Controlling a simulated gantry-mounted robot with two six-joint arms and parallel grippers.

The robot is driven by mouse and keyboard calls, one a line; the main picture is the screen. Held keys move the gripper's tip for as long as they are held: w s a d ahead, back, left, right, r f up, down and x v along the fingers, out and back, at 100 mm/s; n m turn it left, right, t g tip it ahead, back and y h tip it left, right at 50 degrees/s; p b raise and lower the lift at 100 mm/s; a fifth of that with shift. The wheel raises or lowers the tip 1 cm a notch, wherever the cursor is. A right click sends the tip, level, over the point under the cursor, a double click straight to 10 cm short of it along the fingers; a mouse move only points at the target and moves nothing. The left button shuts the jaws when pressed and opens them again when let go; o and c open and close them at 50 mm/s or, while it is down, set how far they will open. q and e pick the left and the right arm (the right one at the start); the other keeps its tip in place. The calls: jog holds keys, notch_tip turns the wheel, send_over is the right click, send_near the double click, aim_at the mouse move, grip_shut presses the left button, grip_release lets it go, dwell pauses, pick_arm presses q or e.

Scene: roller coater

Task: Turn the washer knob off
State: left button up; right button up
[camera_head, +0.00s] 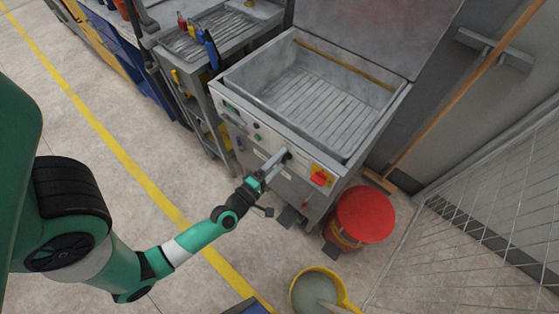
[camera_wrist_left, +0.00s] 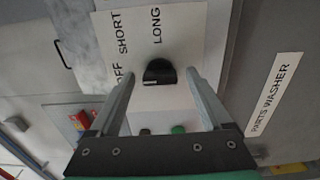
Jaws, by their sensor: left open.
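The washer knob (camera_wrist_left: 159,72) is a black dial on a white label plate in the left wrist view. The words OFF (camera_wrist_left: 123,79), SHORT and LONG stand around its upper left side. A pale line shows on the knob's lower edge; I cannot tell which setting it marks. My left gripper (camera_head: 280,159) is open at the washer's front panel (camera_head: 249,128). Its two fingers stand on either side of the knob in the wrist view, with visible gaps between them and it. In the head view the gripper largely hides the knob. My right gripper is not in view.
The parts washer's open basin (camera_head: 325,95) lies behind the panel. A red switch (camera_head: 320,178) sits right of my gripper. A red-lidded can (camera_head: 364,214) and a yellow bucket (camera_head: 318,291) stand on the floor. A tool cart (camera_head: 215,35) is at the left.

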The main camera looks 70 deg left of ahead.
pick_arm(q)
jog(key=p+v, duration=0.3)
jog(key=v, duration=0.8)
jog(key=shift+s+p, duration=0.3)
jog(key=shift+d, duration=0.15)
